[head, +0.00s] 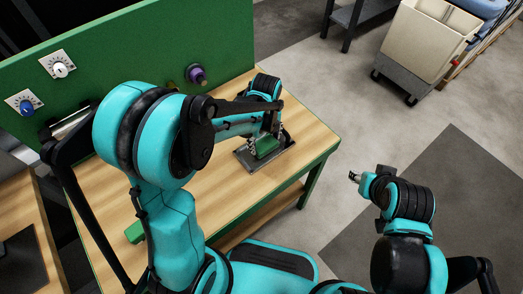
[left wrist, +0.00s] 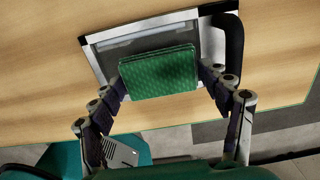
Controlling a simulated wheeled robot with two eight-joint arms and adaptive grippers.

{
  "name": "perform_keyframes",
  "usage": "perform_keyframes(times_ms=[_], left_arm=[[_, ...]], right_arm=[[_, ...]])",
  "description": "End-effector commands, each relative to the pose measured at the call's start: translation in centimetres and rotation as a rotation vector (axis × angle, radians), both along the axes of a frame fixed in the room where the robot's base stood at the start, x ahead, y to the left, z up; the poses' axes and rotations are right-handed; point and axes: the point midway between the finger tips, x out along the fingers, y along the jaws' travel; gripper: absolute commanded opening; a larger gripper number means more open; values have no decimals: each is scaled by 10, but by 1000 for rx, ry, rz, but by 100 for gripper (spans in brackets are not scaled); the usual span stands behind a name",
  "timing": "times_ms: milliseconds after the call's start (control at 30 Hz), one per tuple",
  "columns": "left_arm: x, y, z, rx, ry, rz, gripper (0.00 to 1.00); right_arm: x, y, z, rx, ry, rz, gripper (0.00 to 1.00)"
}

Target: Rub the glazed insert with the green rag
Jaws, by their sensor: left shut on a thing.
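The green rag (left wrist: 160,72) is a folded, textured pad. My left gripper (left wrist: 163,76) is shut on it, with one finger at each side edge. In the head view, the left gripper (head: 266,136) holds the rag (head: 267,147) over the glazed insert (head: 243,158). In the left wrist view, the insert (left wrist: 100,54) is a grey pane in a pale frame, and the rag covers part of it. I cannot tell whether the rag touches the pane. My right gripper (head: 355,177) is off the bench's right side, apart from the rag; its jaw opening is too small to judge.
The wooden bench (head: 310,138) has a green back panel (head: 130,55) with knobs and a purple button (head: 195,74). A green piece (head: 135,232) shows beside my left arm. A beige bin (head: 415,40) stands on a cart at the back right. Floor right of the bench is open.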

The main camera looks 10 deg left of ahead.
Motion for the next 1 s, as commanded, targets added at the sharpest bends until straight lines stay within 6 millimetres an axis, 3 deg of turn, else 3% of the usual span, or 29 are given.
perform_keyframes(times_ms=[367,733,1000], left_arm=[[5,-4,1,0,0,0,44],[5,-4,39,0,0,0,44],[5,-4,40,0,0,0,44]], right_arm=[[0,0,2,0,0,0,40],[0,0,31,0,0,0,40],[0,0,31,0,0,0,40]])
